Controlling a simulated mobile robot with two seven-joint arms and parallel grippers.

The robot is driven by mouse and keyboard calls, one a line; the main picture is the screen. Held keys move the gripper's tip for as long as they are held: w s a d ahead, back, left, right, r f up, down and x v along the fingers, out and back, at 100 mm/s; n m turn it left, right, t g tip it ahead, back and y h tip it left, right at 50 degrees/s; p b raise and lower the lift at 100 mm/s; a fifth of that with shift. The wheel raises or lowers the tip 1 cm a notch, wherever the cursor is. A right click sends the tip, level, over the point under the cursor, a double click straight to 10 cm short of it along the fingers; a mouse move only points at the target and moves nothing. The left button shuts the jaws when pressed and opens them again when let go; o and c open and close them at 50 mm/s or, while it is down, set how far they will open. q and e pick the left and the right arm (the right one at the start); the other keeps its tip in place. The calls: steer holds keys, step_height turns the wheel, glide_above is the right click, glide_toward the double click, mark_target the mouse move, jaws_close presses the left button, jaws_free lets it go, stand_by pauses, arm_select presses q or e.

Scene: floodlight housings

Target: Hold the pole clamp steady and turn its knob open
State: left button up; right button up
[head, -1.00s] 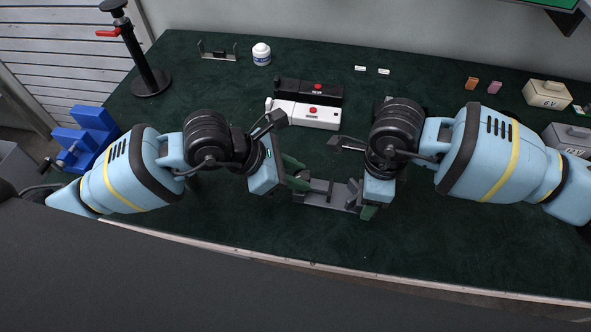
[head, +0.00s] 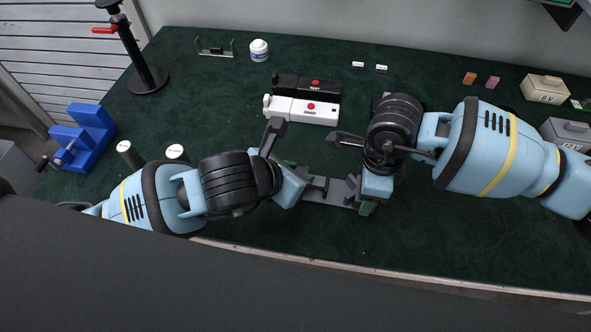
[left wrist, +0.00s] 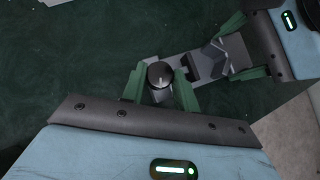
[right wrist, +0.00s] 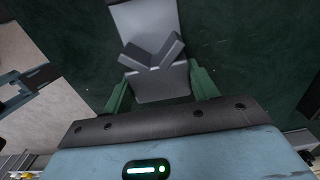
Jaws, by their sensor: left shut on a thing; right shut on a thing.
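The grey pole clamp (head: 325,190) lies on the dark green bench top between my grippers. Its V-shaped jaw shows in the left wrist view (left wrist: 216,56) and the right wrist view (right wrist: 152,52). My left gripper (left wrist: 162,88) is shut on the round dark knob (left wrist: 159,74) at one end of the clamp, with a green finger on each side. My right gripper (right wrist: 161,92) is shut on the grey clamp body at the V-jaw end. In the head view the left gripper (head: 288,172) hides the knob, and the right gripper (head: 368,195) covers the clamp's right end.
A blue fixture (head: 90,135) and a black stand (head: 148,80) are at left. A 6V box (head: 545,89) is at right. The front bench is clear.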

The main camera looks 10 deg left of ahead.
stand_by(0.6)
arm_select(q)
steer(key=o, duration=1)
steer(key=shift+v, duration=3.8)
